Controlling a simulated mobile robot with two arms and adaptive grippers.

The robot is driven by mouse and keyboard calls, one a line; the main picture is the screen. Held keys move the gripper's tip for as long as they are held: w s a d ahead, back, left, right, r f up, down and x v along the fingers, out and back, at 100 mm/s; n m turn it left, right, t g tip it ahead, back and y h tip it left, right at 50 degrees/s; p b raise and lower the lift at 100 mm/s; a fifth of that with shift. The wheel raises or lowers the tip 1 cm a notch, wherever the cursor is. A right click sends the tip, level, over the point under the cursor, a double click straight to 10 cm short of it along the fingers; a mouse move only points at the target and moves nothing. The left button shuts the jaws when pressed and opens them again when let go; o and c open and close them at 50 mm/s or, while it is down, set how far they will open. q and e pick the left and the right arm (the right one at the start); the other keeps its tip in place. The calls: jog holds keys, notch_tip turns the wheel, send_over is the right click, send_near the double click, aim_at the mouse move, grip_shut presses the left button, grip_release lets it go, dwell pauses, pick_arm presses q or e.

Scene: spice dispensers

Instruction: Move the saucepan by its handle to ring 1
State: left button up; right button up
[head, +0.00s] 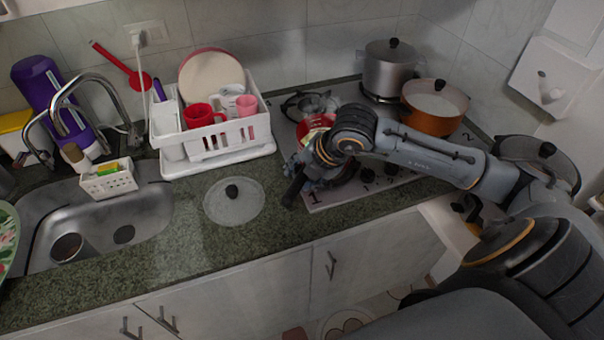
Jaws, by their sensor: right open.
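A red pan-like vessel (309,125) shows at the left of the hob, mostly hidden behind my right arm; I cannot tell whether it is the saucepan, and I make out no handle on it. The hob (322,202) carries a printed "1" at its front left corner and a "2" at its right. My right gripper (296,181) is open, low over the hob's front left edge near the "1". My wrist and forearm hide much of the hob's middle and ring 1. I see nothing held. My left gripper is not in view.
A steel pot (390,75) and an orange pot (434,112) stand at the hob's back right. A glass lid (234,203) lies on the counter left of my gripper. A white dish rack (212,139) and a sink (95,222) are further left.

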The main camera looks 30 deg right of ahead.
jog(key=shift+r, duration=0.1)
jog(key=b+v, duration=0.2)
jog(key=v, duration=1)
jog(key=shift+b, duration=0.35)
